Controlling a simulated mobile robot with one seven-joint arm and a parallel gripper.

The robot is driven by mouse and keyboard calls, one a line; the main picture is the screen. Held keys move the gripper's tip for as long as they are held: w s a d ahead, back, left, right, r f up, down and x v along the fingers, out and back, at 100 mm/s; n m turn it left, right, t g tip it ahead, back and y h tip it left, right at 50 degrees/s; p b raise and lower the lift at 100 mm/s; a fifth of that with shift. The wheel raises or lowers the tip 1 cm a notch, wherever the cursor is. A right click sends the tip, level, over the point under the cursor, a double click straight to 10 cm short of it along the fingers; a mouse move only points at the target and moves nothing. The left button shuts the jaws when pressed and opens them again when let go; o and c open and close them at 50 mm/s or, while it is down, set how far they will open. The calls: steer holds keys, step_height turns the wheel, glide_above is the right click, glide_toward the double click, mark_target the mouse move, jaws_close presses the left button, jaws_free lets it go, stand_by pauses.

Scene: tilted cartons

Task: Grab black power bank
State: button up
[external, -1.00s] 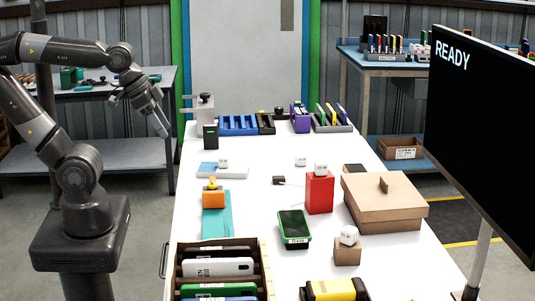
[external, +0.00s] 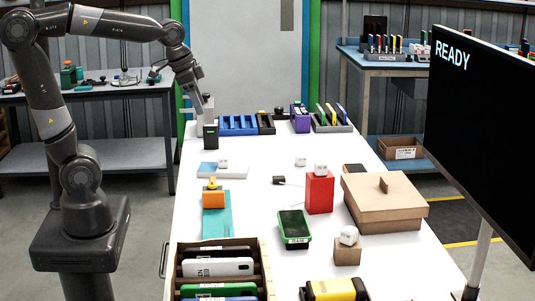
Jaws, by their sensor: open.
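A black upright block with a small light mark, which looks like the black power bank (external: 210,137), stands at the far left of the white table. My gripper (external: 202,108) is open and points down just above and slightly left of it in the picture. The fingers are small here, and I cannot tell whether they touch the block or how they line up with it in depth.
A grey clamp-like fixture (external: 190,113) stands close behind the block. A blue rack (external: 238,124) is to its right. In front are a white-and-blue slab (external: 208,170), an orange block (external: 214,198) and a red box (external: 319,192).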

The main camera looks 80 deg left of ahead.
steer(key=w+a+g, duration=0.1)
steer(key=w+a, duration=0.4)
steer(key=a, duration=0.5)
steer(key=g+h, duration=0.1)
steer(key=g, duration=0.2)
glide_above(211, 149)
steer(key=f, duration=1.2)
steer(key=shift+w+a+f, duration=0.1)
steer(key=shift+a+f, duration=0.2)
steer(key=shift+a, duration=0.1)
steer(key=shift+a+f, duration=0.2)
steer(key=shift+f, duration=0.1)
step_height(211, 149, down, 10)
steer(key=shift+f, duration=0.2)
jaws_close()
